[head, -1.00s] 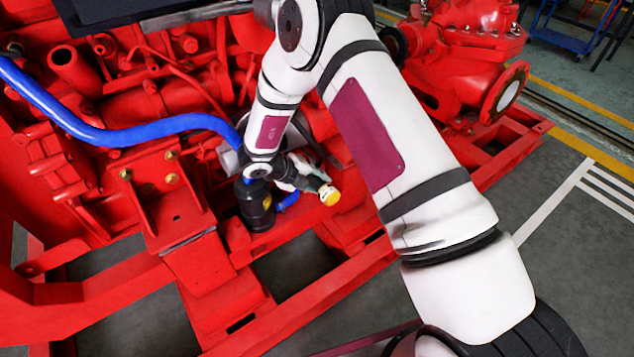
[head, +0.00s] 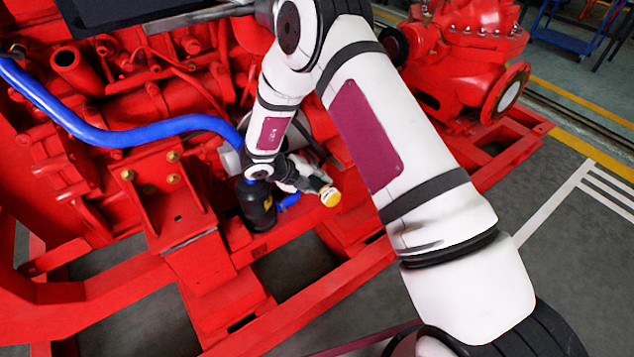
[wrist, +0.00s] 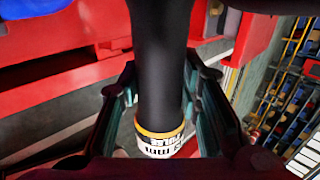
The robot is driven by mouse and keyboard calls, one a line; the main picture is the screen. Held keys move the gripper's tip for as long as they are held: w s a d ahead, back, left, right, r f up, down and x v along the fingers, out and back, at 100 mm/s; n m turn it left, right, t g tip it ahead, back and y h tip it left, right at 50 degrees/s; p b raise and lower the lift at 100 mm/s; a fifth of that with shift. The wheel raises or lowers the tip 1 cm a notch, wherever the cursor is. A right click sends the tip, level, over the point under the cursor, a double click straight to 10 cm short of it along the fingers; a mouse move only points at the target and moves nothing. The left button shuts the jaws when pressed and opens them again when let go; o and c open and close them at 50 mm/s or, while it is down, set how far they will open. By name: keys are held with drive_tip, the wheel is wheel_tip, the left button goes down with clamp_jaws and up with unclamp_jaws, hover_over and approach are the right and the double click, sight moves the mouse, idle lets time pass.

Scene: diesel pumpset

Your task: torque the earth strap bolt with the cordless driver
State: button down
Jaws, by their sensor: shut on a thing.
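My gripper (head: 304,178) is at the side of the red engine frame, its fingers pointing down and right in the head view. In the wrist view my gripper (wrist: 158,95) has a finger on each side of a black cylindrical body, which appears to be the cordless driver (wrist: 160,65). An orange ring and a white label with dark print mark its near end. In the head view a yellow and white end (head: 330,196) shows beyond the fingers, probably the same driver. I cannot make out the earth strap or its bolt in either view.
A black canister (head: 257,205) stands close beside my wrist. A blue hose (head: 130,133) crosses the red engine (head: 95,190) on the left. Red base rails (head: 300,308) run below.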

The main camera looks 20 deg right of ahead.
sight(323, 191)
drive_tip(key=shift+w+a+r, duration=0.1)
drive_tip(key=shift+w, duration=0.25)
idle(0.7)
drive_tip(key=shift+s+d+p, duration=0.2)
drive_tip(key=shift+s+d, duration=0.05)
drive_tip(key=shift+s, duration=0.6)
drive_tip(key=shift+s+d+p, duration=0.2)
drive_tip(key=shift+s+d, duration=0.1)
drive_tip(key=shift+s, duration=0.5)
drive_tip(key=shift+s+d+p, duration=0.2)
drive_tip(key=shift+s+d, duration=0.05)
drive_tip(key=shift+s, duration=0.6)
